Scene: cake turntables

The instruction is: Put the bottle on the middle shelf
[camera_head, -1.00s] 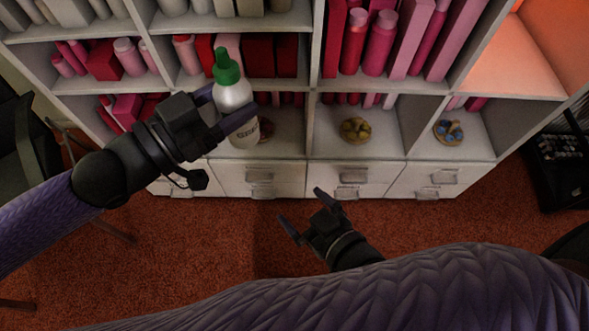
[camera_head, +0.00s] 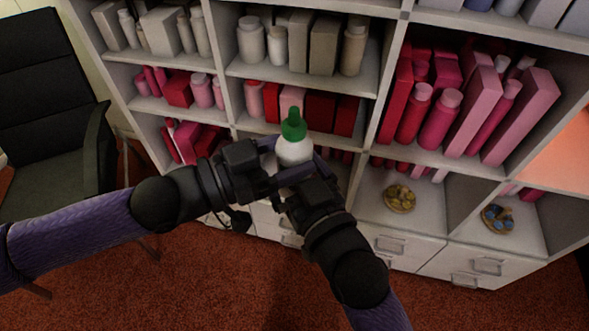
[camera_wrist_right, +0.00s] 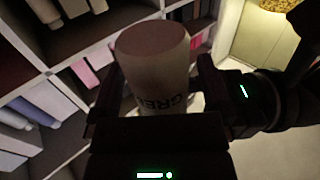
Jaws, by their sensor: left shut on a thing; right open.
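The white bottle with a green cap (camera_head: 294,146) is held roughly upright in front of the shelf unit. My left gripper (camera_head: 284,163) is shut on it. My right gripper (camera_head: 297,178) is open, with its fingers close around the lower bottle. In the right wrist view the bottle (camera_wrist_right: 158,70) stands between the right gripper's fingers (camera_wrist_right: 158,95), its round end and part of the label showing; contact is unclear. The shelf with red and pink boxes (camera_head: 318,112) is behind the bottle. Its lower front is partly hidden by my grippers.
The shelf above holds grey bottles and boxes (camera_head: 300,42). Red and pink items crowd the right bay (camera_head: 450,110). A bowl of yellow pieces (camera_head: 399,198) and one of blue pieces (camera_head: 498,218) sit low at right. A black chair (camera_head: 48,110) stands at left.

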